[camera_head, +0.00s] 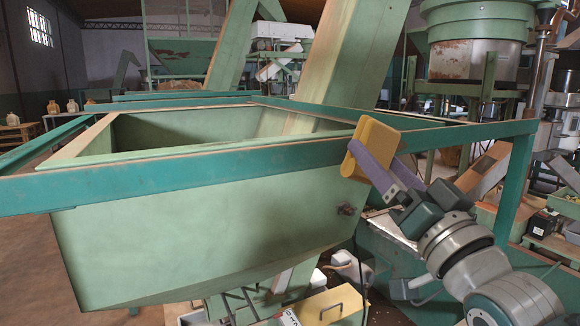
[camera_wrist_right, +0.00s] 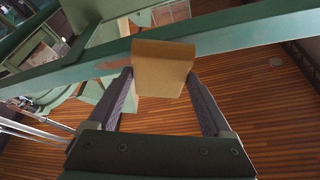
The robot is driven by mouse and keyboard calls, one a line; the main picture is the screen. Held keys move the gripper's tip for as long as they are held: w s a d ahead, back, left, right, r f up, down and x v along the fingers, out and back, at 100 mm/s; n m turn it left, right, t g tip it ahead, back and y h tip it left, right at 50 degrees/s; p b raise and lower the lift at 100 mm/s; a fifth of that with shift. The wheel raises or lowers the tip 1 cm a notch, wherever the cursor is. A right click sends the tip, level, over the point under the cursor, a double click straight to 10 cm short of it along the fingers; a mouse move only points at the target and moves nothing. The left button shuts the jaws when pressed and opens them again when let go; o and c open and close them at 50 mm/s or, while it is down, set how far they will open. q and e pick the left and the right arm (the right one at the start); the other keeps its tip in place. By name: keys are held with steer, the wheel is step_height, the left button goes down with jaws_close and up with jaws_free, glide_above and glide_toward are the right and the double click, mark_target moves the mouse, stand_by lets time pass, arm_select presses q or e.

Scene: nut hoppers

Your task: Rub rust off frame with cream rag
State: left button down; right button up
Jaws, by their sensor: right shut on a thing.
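My right gripper (camera_head: 376,160) is shut on the cream rag (camera_head: 374,136), a folded, block-like tan-yellow piece held between its grey-purple fingers. The rag also shows in the right wrist view (camera_wrist_right: 162,66), between the fingertips. The teal-green frame (camera_head: 250,158) runs around the pale green hopper. Its front rail passes at the rag. The rag overlaps this rail in the head view, but I cannot tell whether they touch. Brownish rust stains show along the rail's edges. The rail also crosses the right wrist view (camera_wrist_right: 240,36) beyond the rag. My left gripper is out of view.
The hopper (camera_head: 190,245) fills the middle left below the rail. A sloping green chute (camera_head: 340,60) rises behind the rag. A teal post (camera_head: 514,190) stands at the right end of the rail. Machinery and boxes crowd the right, and a yellow box (camera_head: 330,308) lies below.

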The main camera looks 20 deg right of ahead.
stand_by(0.4)
steer(key=shift+w, duration=0.15)
steer(key=shift+w+b, duration=0.5)
steer(key=shift+w, duration=0.3)
